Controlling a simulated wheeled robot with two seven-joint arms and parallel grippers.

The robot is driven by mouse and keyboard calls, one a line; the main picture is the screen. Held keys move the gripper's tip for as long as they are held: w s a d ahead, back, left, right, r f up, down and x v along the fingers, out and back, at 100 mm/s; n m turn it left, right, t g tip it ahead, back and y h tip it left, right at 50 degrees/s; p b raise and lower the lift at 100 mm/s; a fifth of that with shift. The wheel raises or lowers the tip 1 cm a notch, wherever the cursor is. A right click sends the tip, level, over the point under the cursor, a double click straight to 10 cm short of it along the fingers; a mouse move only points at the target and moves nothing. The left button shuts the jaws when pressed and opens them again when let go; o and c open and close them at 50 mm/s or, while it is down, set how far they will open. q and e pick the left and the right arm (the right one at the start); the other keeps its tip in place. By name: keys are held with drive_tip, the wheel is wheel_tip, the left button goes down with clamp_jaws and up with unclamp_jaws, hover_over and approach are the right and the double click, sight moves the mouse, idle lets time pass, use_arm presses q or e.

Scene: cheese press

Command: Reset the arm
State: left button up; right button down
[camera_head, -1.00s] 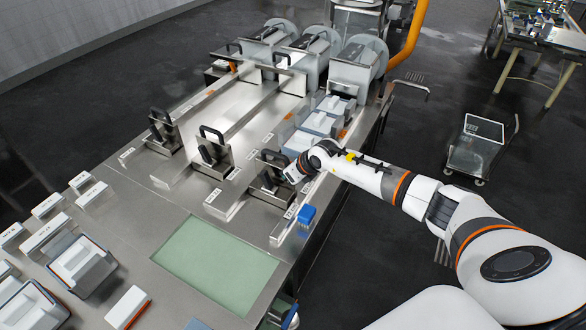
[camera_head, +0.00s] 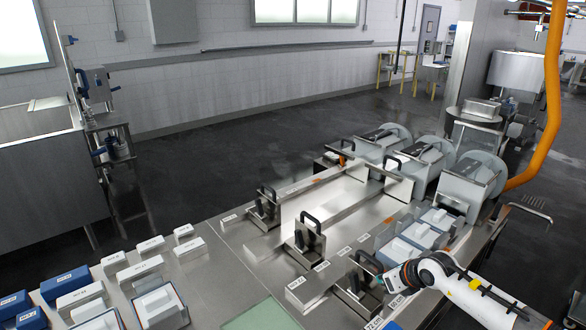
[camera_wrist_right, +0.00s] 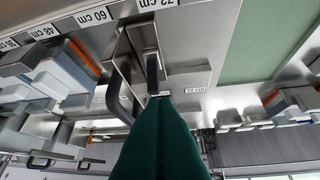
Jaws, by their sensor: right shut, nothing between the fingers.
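My right arm comes in from the lower right in the head view. Its gripper (camera_head: 381,280) is beside the nearest black-handled press block (camera_head: 356,286), on the block's right side. In the right wrist view the green fingers (camera_wrist_right: 160,108) are shut together with nothing between them. Their tips are close to the black handle (camera_wrist_right: 151,66) of a metal block; whether they touch it I cannot tell. My left gripper is not in view.
Two more black-handled blocks (camera_head: 304,241) (camera_head: 264,209) stand on the rails to the left. Grey-blue molds (camera_head: 421,232) sit behind the gripper, near the presses (camera_head: 470,186). White and blue boxes (camera_head: 75,279) fill the lower left. A green mat (camera_head: 262,316) lies at the front.

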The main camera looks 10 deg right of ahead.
drive_tip(key=s+a+r+m+t+y, duration=0.3)
drive_tip(key=a+r+m+t+y, duration=0.15)
drive_tip(key=a, duration=0.45)
drive_tip(key=s+a+r+m+t+y, duration=0.2)
drive_tip(key=a+r+m+t+y, duration=0.15)
drive_tip(key=a+r+m, duration=0.45)
drive_tip(key=s+d+f+m+g+h, duration=0.1)
drive_tip(key=s+d+f+m+h, duration=0.35)
drive_tip(key=m+h, duration=0.4)
drive_tip(key=s+d+f+m+g+h, duration=0.1)
drive_tip(key=s+d+f+m+h, duration=0.4)
drive_tip(key=m, duration=0.7)
drive_tip(key=s+a+f+m+g+y, duration=0.1)
drive_tip(key=s+a+f+m+g, duration=0.15)
drive_tip(key=s, duration=0.45)
drive_tip(key=s+a+f+m+g+y, duration=0.1)
drive_tip(key=s+f+g, duration=0.1)
drive_tip(key=s+g, duration=0.35)
drive_tip(key=s+a+f+m+g+y, duration=0.1)
drive_tip(key=s+a+f+m+g, duration=0.15)
drive_tip(key=s, duration=0.65)
wheel_tip(320, 180, down, 28)
drive_tip(key=s+d+n+g, duration=0.1)
drive_tip(key=s, duration=0.1)
drive_tip(key=s+d+f+g, duration=0.1)
drive_tip(key=s+d+f, duration=0.2)
drive_tip(key=s+f, duration=1.1)
drive_tip(key=shift+s, duration=0.55)
